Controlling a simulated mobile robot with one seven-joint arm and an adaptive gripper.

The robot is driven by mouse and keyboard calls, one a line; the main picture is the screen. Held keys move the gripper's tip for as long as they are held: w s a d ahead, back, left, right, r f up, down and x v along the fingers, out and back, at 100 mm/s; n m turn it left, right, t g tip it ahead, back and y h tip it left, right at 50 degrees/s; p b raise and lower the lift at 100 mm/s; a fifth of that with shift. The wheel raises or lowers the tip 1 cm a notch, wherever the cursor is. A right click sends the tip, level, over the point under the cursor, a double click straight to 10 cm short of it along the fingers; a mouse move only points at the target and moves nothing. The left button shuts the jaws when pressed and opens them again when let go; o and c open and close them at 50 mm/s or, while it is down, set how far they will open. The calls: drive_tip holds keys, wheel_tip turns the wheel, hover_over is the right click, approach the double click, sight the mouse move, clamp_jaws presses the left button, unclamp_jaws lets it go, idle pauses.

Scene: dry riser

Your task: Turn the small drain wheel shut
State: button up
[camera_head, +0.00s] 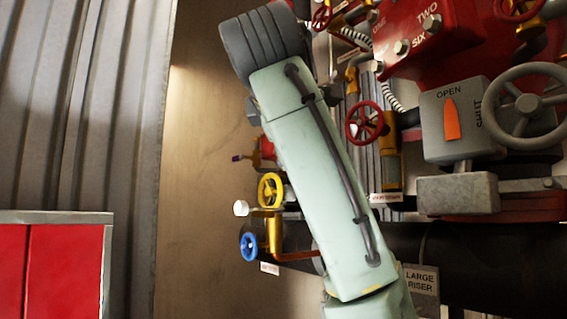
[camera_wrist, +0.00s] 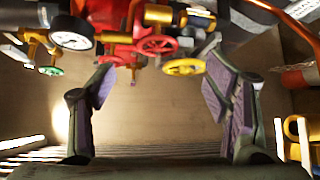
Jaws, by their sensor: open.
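Several small handwheels show, and I cannot read which is the drain wheel. In the head view a yellow wheel (camera_head: 270,190) sits on brass pipework, with a smaller blue wheel (camera_head: 249,247) below it. A small red wheel (camera_head: 364,122) is right of my arm. In the wrist view my gripper (camera_wrist: 160,76) is open and empty, its fingers wide apart. A red wheel (camera_wrist: 157,45) and a yellow wheel (camera_wrist: 184,67) appear beyond and between the fingertips, apart from them. A green wheel (camera_wrist: 50,70) is at the left. My gripper is hidden in the head view.
A grey box marked OPEN and SHUT (camera_head: 452,120) with a large grey wheel (camera_head: 530,105) stands at the right. A LARGE RISER sign (camera_head: 421,280) hangs below. A red cabinet (camera_head: 60,265) is at lower left. A round gauge (camera_wrist: 72,32) shows in the wrist view.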

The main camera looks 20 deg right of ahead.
drive_tip(key=p+x, duration=0.3)
drive_tip(key=x, duration=0.7)
drive_tip(key=shift+w+d+p, duration=0.15)
drive_tip(key=shift+w+p, duration=0.2)
drive_tip(key=shift+w, duration=0.05)
drive_tip(key=shift+c, duration=0.2)
drive_tip(key=c, duration=1.1)
drive_tip(key=shift+c, duration=0.2)
